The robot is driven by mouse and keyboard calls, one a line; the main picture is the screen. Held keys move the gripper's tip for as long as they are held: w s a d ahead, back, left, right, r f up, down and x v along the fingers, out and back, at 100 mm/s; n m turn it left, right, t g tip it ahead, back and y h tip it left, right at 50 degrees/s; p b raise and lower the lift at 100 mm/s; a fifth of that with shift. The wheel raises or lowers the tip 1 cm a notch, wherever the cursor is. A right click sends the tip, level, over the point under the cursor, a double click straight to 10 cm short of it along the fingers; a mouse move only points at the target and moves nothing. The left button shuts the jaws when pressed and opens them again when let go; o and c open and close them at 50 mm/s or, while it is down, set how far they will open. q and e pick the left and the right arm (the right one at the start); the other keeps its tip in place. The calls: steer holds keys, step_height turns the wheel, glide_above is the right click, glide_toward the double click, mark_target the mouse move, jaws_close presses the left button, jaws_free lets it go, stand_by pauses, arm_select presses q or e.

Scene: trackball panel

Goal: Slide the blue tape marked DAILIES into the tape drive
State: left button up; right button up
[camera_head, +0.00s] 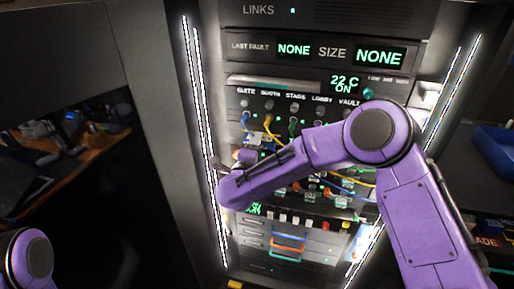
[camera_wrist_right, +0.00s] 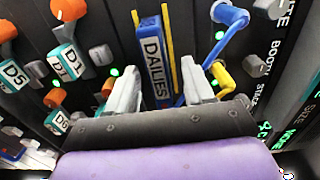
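The blue tape marked DAILIES (camera_wrist_right: 155,62) shows in the right wrist view, its label facing the camera. It stands between two yellow strips on the dark panel; I cannot tell whether this is the tape drive's slot or how deep the tape sits. My right gripper (camera_wrist_right: 160,68) has its two grey fingers apart, one on each side of the tape. A gap shows at the right finger; contact at the left finger is unclear. In the head view my right arm hides much of the panel, and the tape is not discernible there. My left gripper is out of view.
A blue plug and cable (camera_wrist_right: 230,17) and a yellow plug (camera_wrist_right: 222,76) are close right of the gripper. Orange-topped connectors, including D1 (camera_wrist_right: 67,60) and D5 (camera_wrist_right: 14,73), are on the left. A rack (camera_head: 320,16) with lit edges surrounds the panel; a desk (camera_head: 85,150) is farther left.

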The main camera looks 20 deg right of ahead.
steer(key=b+v, duration=0.3)
steer(key=v, duration=0.7)
steer(key=shift+s+b, duration=0.25)
steer(key=shift+b, duration=0.1)
steer(key=shift+a, duration=0.25)
